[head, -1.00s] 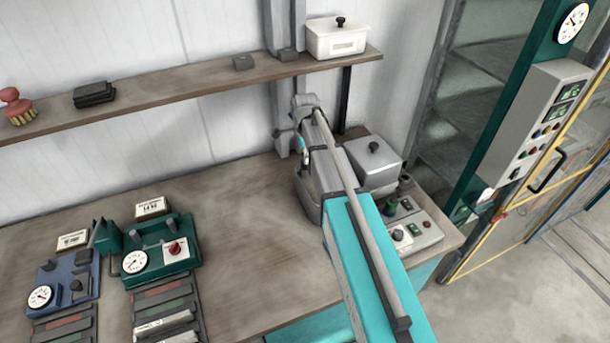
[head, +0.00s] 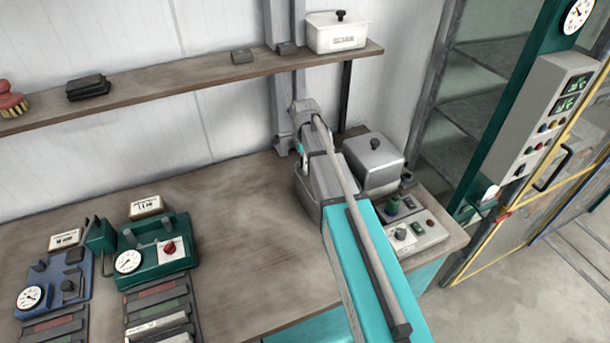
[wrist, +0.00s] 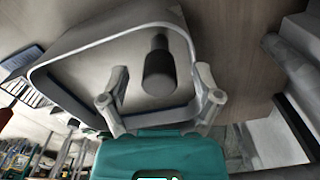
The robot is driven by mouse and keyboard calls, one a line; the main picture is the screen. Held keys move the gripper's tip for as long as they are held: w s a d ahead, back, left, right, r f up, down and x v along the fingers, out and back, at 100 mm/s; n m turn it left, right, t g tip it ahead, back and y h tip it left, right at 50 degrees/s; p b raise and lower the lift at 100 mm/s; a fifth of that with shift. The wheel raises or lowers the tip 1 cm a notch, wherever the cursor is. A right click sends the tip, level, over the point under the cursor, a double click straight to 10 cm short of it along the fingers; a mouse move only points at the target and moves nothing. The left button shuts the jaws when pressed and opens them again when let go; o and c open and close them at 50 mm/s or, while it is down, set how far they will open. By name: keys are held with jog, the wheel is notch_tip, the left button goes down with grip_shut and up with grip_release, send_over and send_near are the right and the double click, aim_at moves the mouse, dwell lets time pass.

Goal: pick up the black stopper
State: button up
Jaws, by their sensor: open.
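In the wrist view a black, round-ended cylindrical piece (wrist: 159,66) stands out from a grey, rimmed surface. I take it for the black stopper, but cannot be sure. My gripper (wrist: 161,98) is open, with its two grey fingers apart and nothing visibly held between them. The black piece shows above and between the fingertips, and I see no contact. In the head view a grey metal box (head: 376,172) with a dark knob (head: 374,144) stands just right of my arm. I cannot tell whether this knob is the wrist-view piece. My gripper is hidden in the head view.
A shelf (head: 200,82) above the bench carries a white box (head: 337,40) and dark blocks (head: 88,88). A control box (head: 424,236) lies right of my arm. Green (head: 165,256) and blue (head: 50,293) gauge devices stand left. The bench middle (head: 235,225) is clear.

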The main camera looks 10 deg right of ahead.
jog(key=shift+f+b, duration=0.35)
jog(key=shift+f, duration=0.3)
grip_shut()
dwell(0.5)
